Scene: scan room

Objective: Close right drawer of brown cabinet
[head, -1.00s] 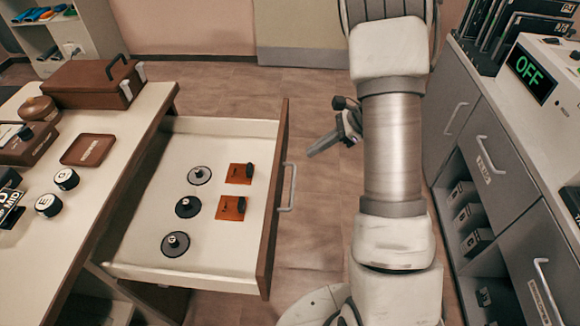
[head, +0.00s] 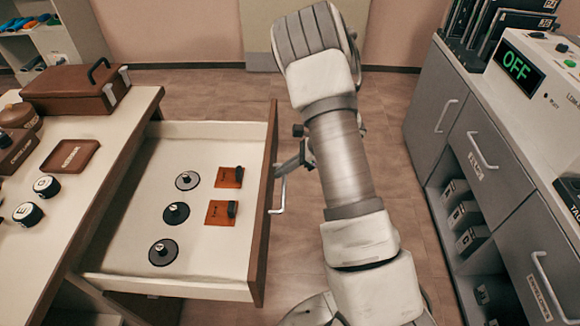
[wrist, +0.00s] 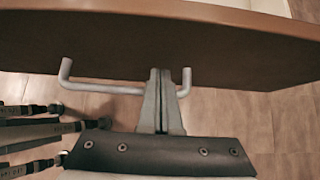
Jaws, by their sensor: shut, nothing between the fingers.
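The drawer (head: 130,240) of the brown cabinet with a pale top (head: 85,175) stands pulled out. Its brown front (head: 261,235) carries a grey bar handle (head: 281,197), also seen in the wrist view (wrist: 105,88). Inside lie several dark round knobs on discs and two orange plates with black levers. My gripper (head: 285,168) is beside the outer face of the drawer front, near the handle's far end. In the wrist view, its fingers (wrist: 160,75) are together and empty, overlapping the handle near its right end. I cannot tell whether they touch the handle or front.
A grey cabinet (head: 490,165) with handles and a device reading OFF (head: 520,67) stands at right. A brown case (head: 75,88), a small tray (head: 73,155) and knobs sit on the left top. Open floor (head: 215,92) lies behind the drawer.

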